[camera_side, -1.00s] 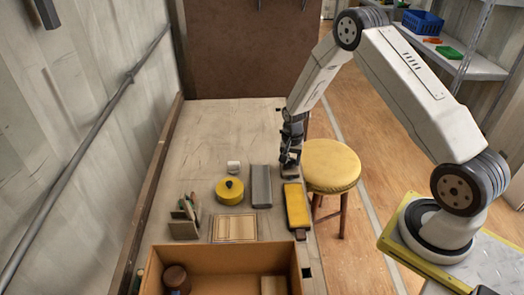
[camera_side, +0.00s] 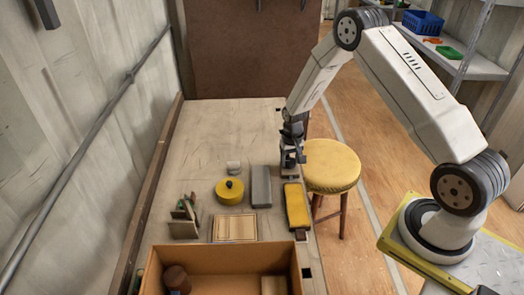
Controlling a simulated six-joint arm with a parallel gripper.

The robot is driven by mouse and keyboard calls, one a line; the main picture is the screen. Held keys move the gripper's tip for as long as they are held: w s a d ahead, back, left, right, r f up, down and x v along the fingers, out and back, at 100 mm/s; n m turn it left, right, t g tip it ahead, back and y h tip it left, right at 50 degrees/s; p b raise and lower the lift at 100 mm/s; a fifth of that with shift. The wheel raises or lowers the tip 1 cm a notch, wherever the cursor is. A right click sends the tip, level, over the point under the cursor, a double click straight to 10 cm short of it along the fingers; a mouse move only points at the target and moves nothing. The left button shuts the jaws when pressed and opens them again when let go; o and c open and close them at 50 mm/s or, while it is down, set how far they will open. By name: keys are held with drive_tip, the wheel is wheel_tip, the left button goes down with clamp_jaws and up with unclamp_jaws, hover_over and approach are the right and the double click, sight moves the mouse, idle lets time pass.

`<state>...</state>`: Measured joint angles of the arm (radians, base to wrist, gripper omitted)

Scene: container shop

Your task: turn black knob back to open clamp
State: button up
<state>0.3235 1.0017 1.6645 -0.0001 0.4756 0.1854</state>
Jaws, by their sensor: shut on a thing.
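My gripper (camera_side: 290,163) points down at the right edge of the workbench, just behind the yellow-topped block. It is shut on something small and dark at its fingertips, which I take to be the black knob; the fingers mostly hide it. A small part of the clamp (camera_side: 290,178) shows below the fingertips at the bench edge. Its screw and jaws are too small or hidden to make out.
A yellow stool (camera_side: 331,166) stands right of the bench. The bench's far part is clear.

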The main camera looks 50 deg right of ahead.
drive_tip(key=n, duration=0.4)
drive_tip(key=shift+n, duration=0.3)
drive_tip(key=n, duration=0.3)
drive_tip(key=shift+n, duration=0.4)
drive_tip(key=n, duration=0.4)
drive_tip(key=shift+r, duration=0.1)
drive_tip(key=n, duration=0.4)
drive_tip(key=shift+n, duration=0.3)
drive_tip(key=o, duration=1.3)
